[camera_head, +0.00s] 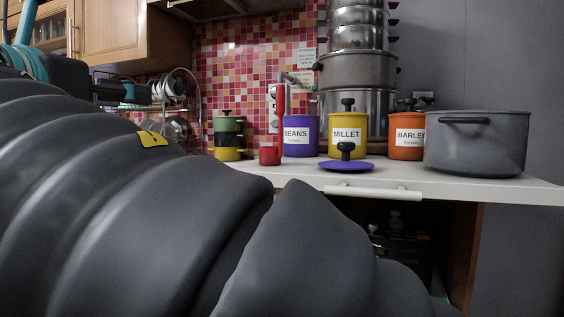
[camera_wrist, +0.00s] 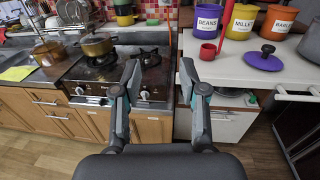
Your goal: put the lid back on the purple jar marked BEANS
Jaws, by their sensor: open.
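The purple jar marked BEANS (camera_head: 300,146) stands upright on the white counter, with no lid seen on it. A flat purple lid with a black knob (camera_head: 335,165) lies knob up on the counter, in front of the yellow jar. The lid is right of and nearer than the BEANS jar in the wrist view (camera_wrist: 262,62). My gripper (camera_wrist: 160,72) is open and empty, in front of the stove's right edge, left of the jar and lid. My arm fills much of the head view.
A red cup (camera_wrist: 207,51) stands close before the BEANS jar. The yellow MILLET jar (camera_head: 347,136), orange BARLEY jar (camera_head: 407,148) and a large grey pot (camera_head: 480,150) stand to the right. A stove with a pan (camera_wrist: 97,45) is at left.

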